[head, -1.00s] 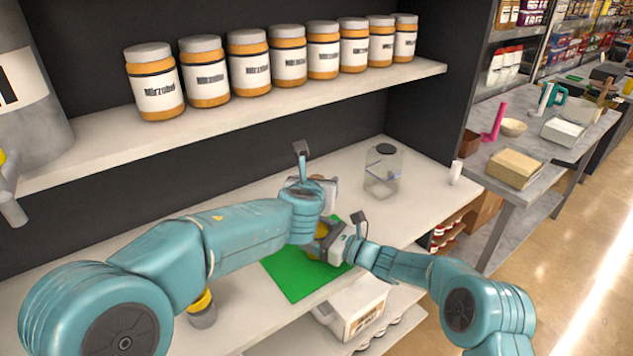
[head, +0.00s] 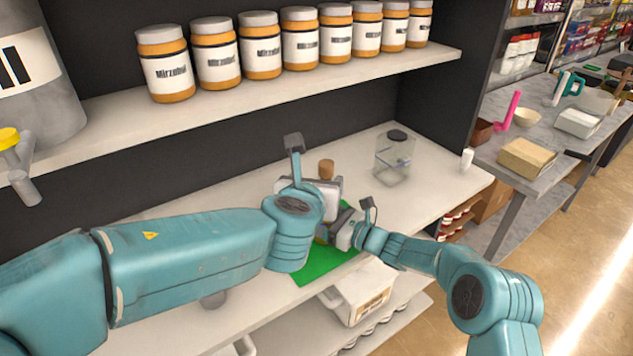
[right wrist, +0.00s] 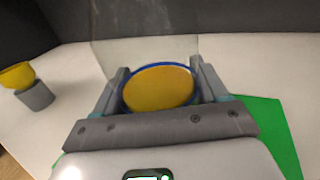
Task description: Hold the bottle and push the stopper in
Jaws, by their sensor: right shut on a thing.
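In the head view, my right gripper (head: 338,233) is low over the green mat (head: 318,268). In the right wrist view, its fingers (right wrist: 158,95) are shut on a round yellow thing with a blue rim (right wrist: 158,88); I take this to be the bottle, whose body is mostly hidden. My left gripper (head: 318,190) is just above and behind the right one. A brown cork-like stopper (head: 326,168) shows at its far side. The left fingertips are hidden, so I cannot tell whether they hold the stopper.
A clear jar with a black lid (head: 394,160) stands at the back right of the white counter (head: 240,186). Several labelled jars (head: 260,45) line the shelf above. A white bin (head: 362,292) sits below the front edge. A grey cylinder with a yellow part (right wrist: 32,90) stands at left in the wrist view.

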